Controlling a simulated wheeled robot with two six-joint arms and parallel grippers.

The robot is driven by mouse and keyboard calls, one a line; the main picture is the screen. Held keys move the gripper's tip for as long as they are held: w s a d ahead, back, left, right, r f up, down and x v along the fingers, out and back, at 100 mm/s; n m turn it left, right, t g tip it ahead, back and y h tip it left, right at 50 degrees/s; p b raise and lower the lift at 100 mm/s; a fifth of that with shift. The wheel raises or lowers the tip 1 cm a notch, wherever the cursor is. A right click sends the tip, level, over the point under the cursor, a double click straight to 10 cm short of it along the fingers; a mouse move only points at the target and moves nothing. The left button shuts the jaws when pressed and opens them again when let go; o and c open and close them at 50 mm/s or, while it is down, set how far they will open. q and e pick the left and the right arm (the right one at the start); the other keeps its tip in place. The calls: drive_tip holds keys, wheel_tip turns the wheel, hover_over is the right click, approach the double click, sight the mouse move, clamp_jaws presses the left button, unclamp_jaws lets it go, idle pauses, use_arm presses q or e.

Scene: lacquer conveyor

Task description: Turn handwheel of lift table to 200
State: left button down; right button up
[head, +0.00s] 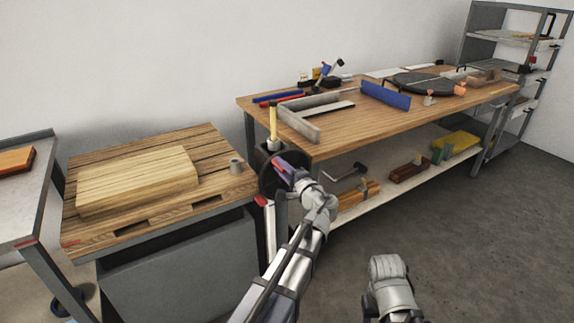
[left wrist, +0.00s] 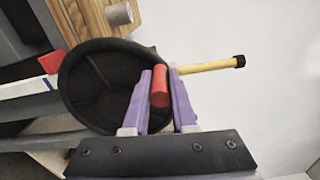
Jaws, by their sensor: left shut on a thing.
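The lift table (head: 205,143) has a wooden top and a grey body. It stands at the left centre of the head view. Its black handwheel (head: 266,178) is at the right side of the table, partly hidden by my left gripper (head: 287,168). In the left wrist view the handwheel (left wrist: 85,75) shows as a dark round rim with spokes. A red handle (left wrist: 160,88) sits between the purple fingers of my left gripper (left wrist: 160,84), which is shut on it. I cannot read any height value. My right gripper is not in view.
A pale wooden block (head: 140,180) and a small grey cylinder (head: 236,166) rest on the lift table. A yellow rod (head: 272,122) stands upright behind the handwheel. A workbench (head: 345,130) with tools is at the right. Open floor (head: 470,220) lies in front of it.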

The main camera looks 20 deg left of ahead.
use_arm(q)
drive_tip(key=f+n, duration=0.1)
drive_tip(key=s+a+n+b, duration=0.1)
drive_tip(key=shift+s+f+n, duration=0.25)
drive_tip(key=shift+f+n, duration=0.1)
drive_tip(key=shift+n, duration=0.05)
drive_tip(key=f+n+b, duration=0.1)
drive_tip(key=s+a+f+n+b, duration=0.1)
drive_tip(key=n, duration=0.1)
drive_tip(key=shift+s+n, duration=0.1)
drive_tip(key=shift+n, duration=0.2)
drive_tip(key=shift+s+a+f+b, duration=0.15)
drive_tip(key=shift+s+f+b, duration=0.05)
drive_tip(key=shift+f+b, duration=0.4)
drive_tip(key=c, duration=0.7)
unclamp_jaws()
drive_tip(key=shift+c, duration=0.2)
drive_tip(key=v, duration=0.7)
drive_tip(key=shift+s+d, duration=0.3)
